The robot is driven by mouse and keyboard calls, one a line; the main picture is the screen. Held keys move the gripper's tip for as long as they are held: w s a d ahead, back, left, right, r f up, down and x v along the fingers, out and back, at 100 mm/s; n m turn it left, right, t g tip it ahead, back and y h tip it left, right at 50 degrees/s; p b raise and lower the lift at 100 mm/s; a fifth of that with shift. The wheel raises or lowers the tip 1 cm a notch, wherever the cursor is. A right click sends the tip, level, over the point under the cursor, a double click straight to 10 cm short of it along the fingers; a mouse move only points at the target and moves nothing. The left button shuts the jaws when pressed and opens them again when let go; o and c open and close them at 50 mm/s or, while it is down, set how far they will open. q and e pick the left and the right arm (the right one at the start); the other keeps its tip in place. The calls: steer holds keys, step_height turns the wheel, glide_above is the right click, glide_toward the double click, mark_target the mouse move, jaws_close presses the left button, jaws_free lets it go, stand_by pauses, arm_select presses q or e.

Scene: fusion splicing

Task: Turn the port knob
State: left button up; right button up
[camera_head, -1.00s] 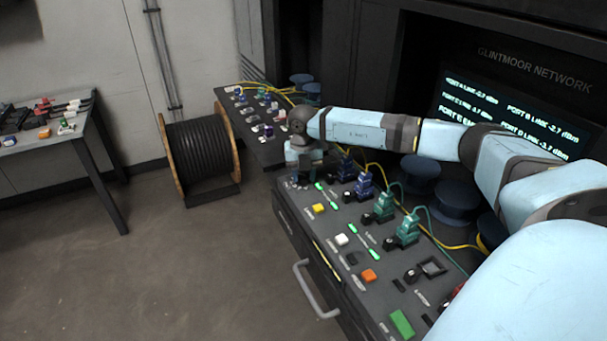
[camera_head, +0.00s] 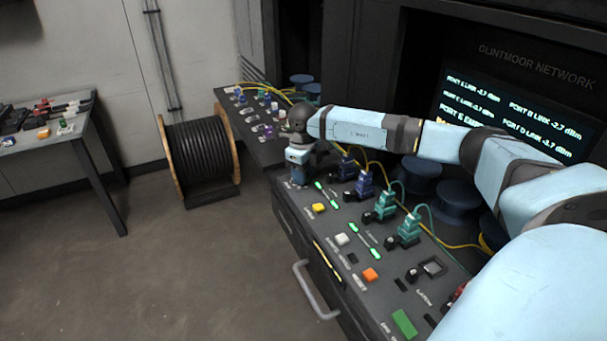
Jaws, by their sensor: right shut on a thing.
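The dark control console (camera_head: 330,268) runs along the lower middle, with black port knobs beside blue and teal plugs. One knob (camera_head: 365,218) shows beside a teal plug (camera_head: 384,205), and another knob (camera_head: 391,243) is nearer. My right gripper (camera_head: 298,181) points down at the far left end of the console, its tips at the panel surface. It is shut on a port knob there, which the gripper itself hides. My left gripper is not in view.
Green lights (camera_head: 362,239) and yellow, white and orange buttons (camera_head: 370,275) lie on the console. A screen (camera_head: 515,110) with port lines stands behind. A cable reel (camera_head: 202,158) and a side table (camera_head: 45,142) are left. The floor between is clear.

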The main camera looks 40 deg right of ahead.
steer(key=shift+n, duration=1.2)
steer(key=o, duration=0.9)
steer(key=shift+r, duration=0.1)
step_height(320, 180, up, 14)
steer(key=shift+f, duration=0.1)
steer(key=shift+a+f, duration=0.1)
